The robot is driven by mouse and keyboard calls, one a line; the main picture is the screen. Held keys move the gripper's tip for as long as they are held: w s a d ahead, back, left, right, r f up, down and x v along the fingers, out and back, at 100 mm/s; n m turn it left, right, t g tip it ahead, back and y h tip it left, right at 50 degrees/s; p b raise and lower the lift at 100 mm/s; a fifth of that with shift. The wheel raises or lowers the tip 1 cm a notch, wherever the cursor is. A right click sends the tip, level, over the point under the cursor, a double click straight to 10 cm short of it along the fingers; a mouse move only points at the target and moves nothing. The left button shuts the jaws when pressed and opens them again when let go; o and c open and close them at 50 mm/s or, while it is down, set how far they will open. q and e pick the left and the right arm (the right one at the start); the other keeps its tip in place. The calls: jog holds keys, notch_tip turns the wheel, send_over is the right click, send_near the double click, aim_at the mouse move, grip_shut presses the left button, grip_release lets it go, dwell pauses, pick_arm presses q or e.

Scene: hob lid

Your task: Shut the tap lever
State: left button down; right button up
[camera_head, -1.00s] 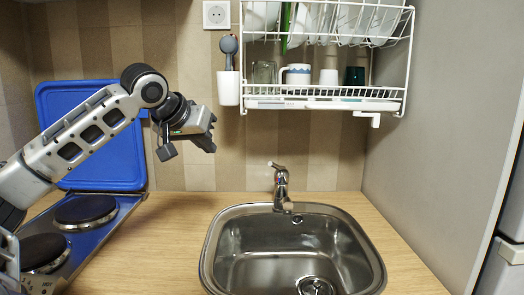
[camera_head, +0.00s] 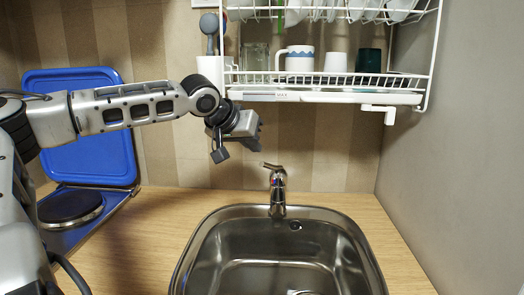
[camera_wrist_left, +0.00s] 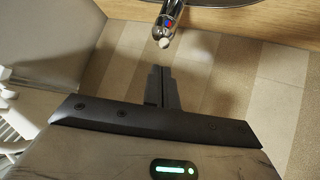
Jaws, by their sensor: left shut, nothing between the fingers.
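The chrome tap (camera_head: 278,198) stands upright behind the sink. Its lever (camera_head: 272,167) sits on top and points up and to the left. My left gripper (camera_head: 252,138) is above and slightly left of the lever, apart from it. In the left wrist view, the left gripper's fingers (camera_wrist_left: 160,87) are together and empty. The tap (camera_wrist_left: 170,14) shows at the top there, just beyond the fingertips, with a red and blue mark and a pale lever tip (camera_wrist_left: 164,43). My right gripper is not in view.
The steel sink (camera_head: 200,240) is set in the wooden worktop (camera_head: 140,235). A white dish rack (camera_head: 330,97) with cups and plates hangs above the tap, close to my left gripper. A raised blue hob lid (camera_head: 90,150) stands at the left behind a hotplate (camera_head: 70,207).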

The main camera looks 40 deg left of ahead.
aim_at(272, 166)
pick_arm(q)
jog(key=shift+x, duration=2.4)
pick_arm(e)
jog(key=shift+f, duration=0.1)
pick_arm(q)
jog(key=b, duration=0.1)
jog(key=f+b, duration=0.1)
jog(key=shift+s+f+t+b, duration=0.15)
jog(key=shift+s+t+b, duration=0.15)
jog(key=shift+t, duration=0.1)
jog(key=s+f+t+b, duration=0.1)
jog(key=b, duration=0.2)
jog(key=f+t+b, duration=0.1)
jog(key=t+b, duration=0.1)
jog(key=shift+s+d+y+b, duration=0.25)
jog(key=shift+s+y+b, duration=0.05)
jog(key=shift+s+b, duration=0.1)
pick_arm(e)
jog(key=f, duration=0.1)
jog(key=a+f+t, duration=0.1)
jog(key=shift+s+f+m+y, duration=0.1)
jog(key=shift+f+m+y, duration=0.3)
pick_arm(q)
jog(key=shift+r, duration=0.2)
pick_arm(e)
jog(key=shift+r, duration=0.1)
